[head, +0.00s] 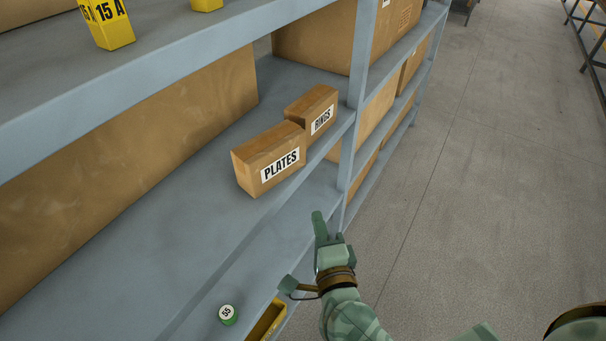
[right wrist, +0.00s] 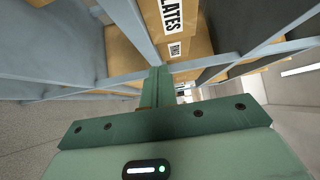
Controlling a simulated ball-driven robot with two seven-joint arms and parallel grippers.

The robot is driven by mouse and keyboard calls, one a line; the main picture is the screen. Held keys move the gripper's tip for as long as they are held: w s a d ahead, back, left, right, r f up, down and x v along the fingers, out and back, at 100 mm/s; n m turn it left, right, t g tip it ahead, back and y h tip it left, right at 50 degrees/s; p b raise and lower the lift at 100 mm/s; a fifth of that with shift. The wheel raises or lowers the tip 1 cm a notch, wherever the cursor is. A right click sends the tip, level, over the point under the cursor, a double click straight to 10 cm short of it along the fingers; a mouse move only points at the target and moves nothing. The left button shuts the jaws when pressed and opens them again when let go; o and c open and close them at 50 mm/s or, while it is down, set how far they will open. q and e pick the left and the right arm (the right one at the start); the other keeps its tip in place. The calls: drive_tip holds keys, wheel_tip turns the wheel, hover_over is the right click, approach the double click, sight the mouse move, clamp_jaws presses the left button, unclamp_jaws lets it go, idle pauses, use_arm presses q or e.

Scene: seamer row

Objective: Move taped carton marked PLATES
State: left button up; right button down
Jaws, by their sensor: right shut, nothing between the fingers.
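The taped brown carton marked PLATES (head: 256,181) stands on the grey shelf (head: 165,235), label facing the aisle. The carton marked RINGS (head: 322,108) stands directly behind it. My right gripper (head: 318,217) is shut and empty, near the shelf's front edge, below and to the right of the PLATES carton and apart from it. In the right wrist view, part of the PLATES carton (right wrist: 195,12) shows at the top, beyond the shut fingers (right wrist: 160,74). My left gripper is not in view.
A shelf upright (head: 356,90) and the upper shelf edge (head: 150,80) bound the bay. Large brown cartons (head: 130,150) fill the back. A green round item marked 55 (head: 228,315) and a yellow piece (head: 268,322) are at the front. The aisle floor (head: 480,180) is clear.

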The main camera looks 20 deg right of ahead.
approach(284, 173)
drive_tip(key=w+d, duration=0.4)
drive_tip(key=d, duration=0.1)
drive_tip(key=shift+w+a+f+b, duration=0.1)
drive_tip(key=shift+w+a+b, duration=0.5)
drive_tip(key=shift+w+a, duration=0.7)
drive_tip(key=shift+w, duration=0.05)
drive_tip(key=shift+w, duration=0.1)
drive_tip(key=shift+w+a, duration=0.25)
drive_tip(key=shift+w, duration=0.05)
drive_tip(key=shift+w+a+r+p, duration=0.25)
drive_tip(key=shift+w+p, duration=0.1)
drive_tip(key=shift+p, duration=0.05)
drive_tip(key=shift+w+a+f, duration=0.1)
drive_tip(key=shift+f, duration=0.05)
